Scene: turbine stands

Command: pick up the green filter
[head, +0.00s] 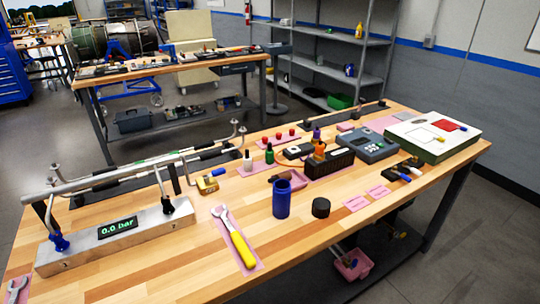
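A small green upright piece (269,154) stands on a pink mat near the middle of the wooden workbench. It is the green thing on the bench that may be the green filter, but it is too small to be sure. A white piece (248,160) of similar shape stands just to its left. Neither of my grippers shows in the head view, and nothing is touching the green piece.
A black crate (330,164) is to the right. A pressure box (118,234) with pipes fills the left. Bare wood lies along the front.

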